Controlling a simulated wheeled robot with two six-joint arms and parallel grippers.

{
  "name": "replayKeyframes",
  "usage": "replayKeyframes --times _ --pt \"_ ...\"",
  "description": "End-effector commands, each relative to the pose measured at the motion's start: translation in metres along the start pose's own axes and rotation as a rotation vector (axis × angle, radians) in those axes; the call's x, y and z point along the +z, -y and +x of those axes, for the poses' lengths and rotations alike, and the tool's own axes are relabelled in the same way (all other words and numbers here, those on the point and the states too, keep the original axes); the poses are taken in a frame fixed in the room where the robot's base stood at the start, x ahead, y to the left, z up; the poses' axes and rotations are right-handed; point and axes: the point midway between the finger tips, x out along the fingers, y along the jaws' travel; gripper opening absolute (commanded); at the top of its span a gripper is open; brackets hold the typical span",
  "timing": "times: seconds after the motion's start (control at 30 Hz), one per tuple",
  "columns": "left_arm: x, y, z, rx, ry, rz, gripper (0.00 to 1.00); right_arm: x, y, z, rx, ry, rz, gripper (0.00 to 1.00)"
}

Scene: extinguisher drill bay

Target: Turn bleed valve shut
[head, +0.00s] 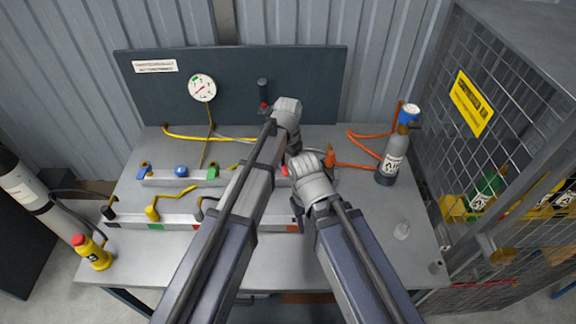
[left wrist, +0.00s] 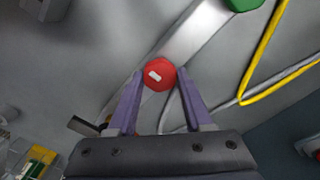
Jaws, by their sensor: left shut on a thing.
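A red faceted knob (left wrist: 159,75) with a white mark sits at the rail in the left wrist view; I take it to be the bleed valve. My left gripper (left wrist: 160,82) has its two purple fingers on either side of the knob, shut on it. In the head view a sliver of the red knob (head: 285,171) shows between my arms. The left gripper (head: 292,150) is mostly hidden there by its own wrist. My right gripper (head: 297,211) hangs just in front, mostly hidden under its wrist, so its jaws cannot be read.
The back rail holds a blue knob (head: 181,170) and a green knob (head: 213,173). A gauge (head: 202,88) is on the back panel. A grey cylinder (head: 392,160) stands right, beside a mesh cage (head: 500,130). Yellow and orange hoses cross the bench. The bench's right front is mostly clear.

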Motion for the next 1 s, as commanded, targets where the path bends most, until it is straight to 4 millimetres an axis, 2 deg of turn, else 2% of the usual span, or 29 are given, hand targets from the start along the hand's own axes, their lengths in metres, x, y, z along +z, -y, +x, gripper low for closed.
replayKeyframes --times 0.63,0.67,0.9,1.0 --pt "0.0001 -0.0001 0.0001 0.000 0.001 0.044 0.00 0.0000 0.0000 0.0001 0.000 0.000 0.000 0.50" --pt "0.0001 -0.0001 0.0001 0.000 0.001 0.044 0.53 0.0000 0.0000 0.0001 0.000 0.000 0.000 0.50" --pt "0.0001 -0.0001 0.0000 0.000 0.000 0.043 0.80 0.0000 0.0000 0.0000 0.000 0.000 0.000 0.50" --pt "0.0000 -0.0001 0.0000 0.000 0.000 0.043 0.81 0.0000 0.0000 0.0000 0.000 0.000 0.000 0.50"
